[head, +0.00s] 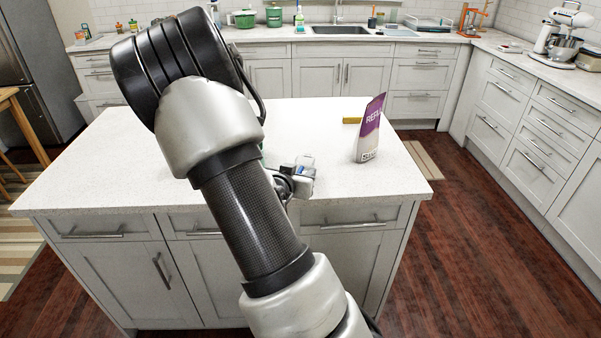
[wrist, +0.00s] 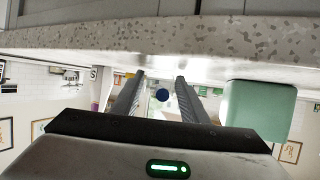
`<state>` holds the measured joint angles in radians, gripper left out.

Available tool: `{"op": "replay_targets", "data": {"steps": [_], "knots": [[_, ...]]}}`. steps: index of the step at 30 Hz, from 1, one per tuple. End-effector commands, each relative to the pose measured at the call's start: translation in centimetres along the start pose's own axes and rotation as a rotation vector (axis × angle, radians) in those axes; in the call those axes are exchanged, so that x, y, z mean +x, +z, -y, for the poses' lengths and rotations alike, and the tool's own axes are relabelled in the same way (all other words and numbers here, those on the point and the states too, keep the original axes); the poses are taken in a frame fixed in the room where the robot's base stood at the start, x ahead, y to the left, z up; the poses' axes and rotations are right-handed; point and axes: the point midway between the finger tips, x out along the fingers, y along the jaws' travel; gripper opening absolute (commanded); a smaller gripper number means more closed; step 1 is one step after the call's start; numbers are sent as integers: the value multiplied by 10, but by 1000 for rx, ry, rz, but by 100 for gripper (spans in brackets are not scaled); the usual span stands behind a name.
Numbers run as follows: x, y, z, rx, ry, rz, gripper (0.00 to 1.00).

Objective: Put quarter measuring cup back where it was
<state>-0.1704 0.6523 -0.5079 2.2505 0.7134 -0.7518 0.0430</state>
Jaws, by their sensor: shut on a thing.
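My gripper (wrist: 160,84) is low over the island counter (head: 130,165), close to its top in the wrist view, which looks upside down. Its fingers are shut on a small dark blue thing (wrist: 163,95), which I take for the quarter measuring cup; only a round end of it shows. In the head view my arm hides the fingers and the cup. A pale green block-like thing (wrist: 262,108) stands beside the fingers, on the right in the wrist view.
A purple and white bag (head: 370,130) stands on the island's right side, with a small yellow thing (head: 352,121) near it. The island's left part and front right corner are clear. The back counter holds a sink (head: 340,30), a green pot (head: 244,19) and bottles.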

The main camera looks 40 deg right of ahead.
Motion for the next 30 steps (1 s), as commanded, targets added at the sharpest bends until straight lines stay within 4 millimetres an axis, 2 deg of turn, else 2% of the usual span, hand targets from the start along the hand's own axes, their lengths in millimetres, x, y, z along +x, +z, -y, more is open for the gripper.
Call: {"op": "replay_targets", "data": {"steps": [1,3,4,13,16,30], "knots": [[0,1,0,0,0,0,45],[0,0,0,0,0,0,57],[0,0,0,0,0,0,59],[-1,-2,0,0,0,0,59],[-7,-3,1,0,-2,0,59],[-100,-4,1,0,-3,1,59]]}}
